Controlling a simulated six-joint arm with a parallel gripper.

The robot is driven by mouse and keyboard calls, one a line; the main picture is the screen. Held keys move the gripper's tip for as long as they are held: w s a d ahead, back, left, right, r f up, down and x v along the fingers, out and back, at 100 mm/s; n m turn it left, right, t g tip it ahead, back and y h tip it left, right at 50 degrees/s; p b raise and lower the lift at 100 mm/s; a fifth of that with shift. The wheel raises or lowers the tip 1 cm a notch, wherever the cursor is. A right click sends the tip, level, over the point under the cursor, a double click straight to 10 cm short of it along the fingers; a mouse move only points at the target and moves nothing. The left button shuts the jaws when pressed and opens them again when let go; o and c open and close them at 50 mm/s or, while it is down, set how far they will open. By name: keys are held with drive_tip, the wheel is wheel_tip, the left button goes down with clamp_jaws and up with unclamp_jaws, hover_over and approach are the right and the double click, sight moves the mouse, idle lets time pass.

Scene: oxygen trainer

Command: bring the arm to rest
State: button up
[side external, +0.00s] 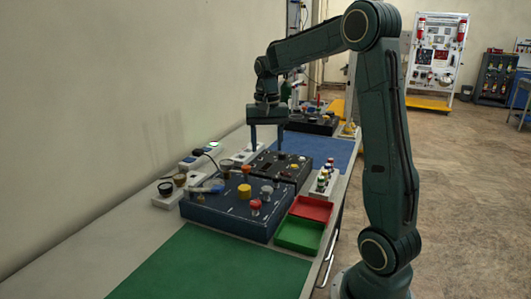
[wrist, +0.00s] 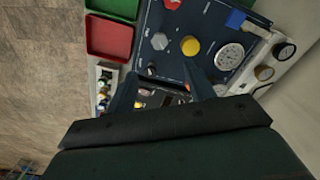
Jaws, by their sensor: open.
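My gripper (side external: 267,138) is open, with its two fingers pointing down over the dark panel box (side external: 285,165) in the side view. I see nothing between the fingers. In the wrist view the fingers (wrist: 165,92) straddle part of a dark panel, and my gripper's body hides the lower half of the picture. The blue trainer box (side external: 225,215), with a yellow knob, a red knob and a gauge, lies in front of the gripper. It also shows in the wrist view (wrist: 172,66). I cannot tell whether the fingertips touch the dark panel.
A red tray (side external: 311,208) and a green tray (side external: 299,235) sit right of the blue box. A white rack (side external: 324,182) holds several small bottles. Gauges on white blocks (side external: 168,192) stand left, near the wall. The green mat (side external: 200,265) is clear.

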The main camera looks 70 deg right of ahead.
drive_tip(key=s+a+r+n+t, duration=0.1)
drive_tip(key=s+a+r+n, duration=0.15)
drive_tip(key=a, duration=0.45)
drive_tip(key=s+a+r+n+t, duration=0.2)
drive_tip(key=s+a+n, duration=0.15)
drive_tip(key=a, duration=0.35)
drive_tip(key=s+a+f+n+t, duration=0.2)
drive_tip(key=s+a+n, duration=0.4)
drive_tip(key=s+a, duration=0.2)
drive_tip(key=shift+s+a+t, duration=0.3)
drive_tip(key=shift+s+a, duration=0.1)
drive_tip(key=shift+s, duration=0.5)
drive_tip(key=shift+w+r, duration=0.1)
